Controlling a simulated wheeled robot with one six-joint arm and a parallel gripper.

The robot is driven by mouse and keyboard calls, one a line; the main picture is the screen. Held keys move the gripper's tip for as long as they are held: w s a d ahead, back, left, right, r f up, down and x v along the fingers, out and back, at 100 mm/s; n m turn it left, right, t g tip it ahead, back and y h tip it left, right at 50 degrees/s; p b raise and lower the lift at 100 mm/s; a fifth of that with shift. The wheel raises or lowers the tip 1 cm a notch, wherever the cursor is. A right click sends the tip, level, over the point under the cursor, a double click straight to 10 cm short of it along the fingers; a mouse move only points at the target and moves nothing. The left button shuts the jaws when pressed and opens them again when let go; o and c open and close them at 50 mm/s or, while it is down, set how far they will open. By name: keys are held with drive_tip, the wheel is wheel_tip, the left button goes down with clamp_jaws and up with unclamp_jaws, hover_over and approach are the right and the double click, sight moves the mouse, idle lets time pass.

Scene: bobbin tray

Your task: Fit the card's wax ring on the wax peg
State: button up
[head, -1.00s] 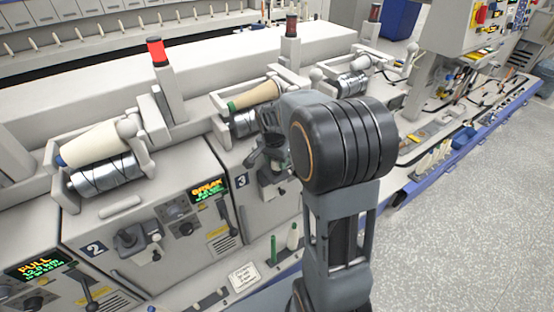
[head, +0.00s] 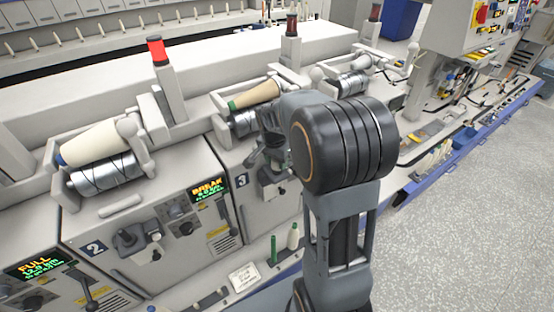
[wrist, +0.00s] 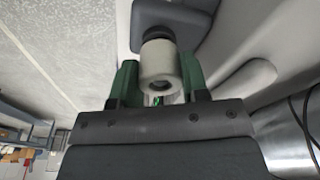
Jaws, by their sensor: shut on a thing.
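The wax ring (wrist: 158,70) is a pale grey hollow cylinder in the wrist view, with its open end toward the camera. My gripper (wrist: 158,88) has green fingers on either side of it and is shut on it. Just beyond the ring is a dark stub (wrist: 157,34), which I take for the wax peg, in front of a grey-blue bracket. I cannot tell how far the ring sits on it. In the head view my gripper (head: 268,160) is at unit 3, partly behind my arm. A white card (head: 243,277) with unreadable print lies on the front ledge.
A tan cone package (head: 255,94) rests above a metal drum over unit 3. A green tube (head: 273,250) and a pale cone (head: 293,236) stand on the ledge. The floor at right is clear.

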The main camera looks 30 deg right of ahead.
sight(274, 161)
drive_tip(key=shift+f+b, duration=0.3)
drive_tip(key=shift+f, duration=0.2)
drive_tip(key=o, duration=0.6)
drive_tip(key=shift+r, duration=0.1)
drive_tip(key=shift+s+a+r+p, duration=0.15)
drive_tip(key=shift+a+r+p, duration=0.1)
drive_tip(key=shift+r+p, duration=1.3)
drive_tip(key=shift+s+a+r+p, duration=0.2)
drive_tip(key=shift+r+p, duration=0.8)
drive_tip(key=shift+r, duration=1.05)
drive_tip(key=shift+s+a+r+p, duration=0.1)
drive_tip(key=shift+a+r+p, duration=0.15)
drive_tip(key=shift+r+p, duration=1.3)
drive_tip(key=shift+r, duration=0.2)
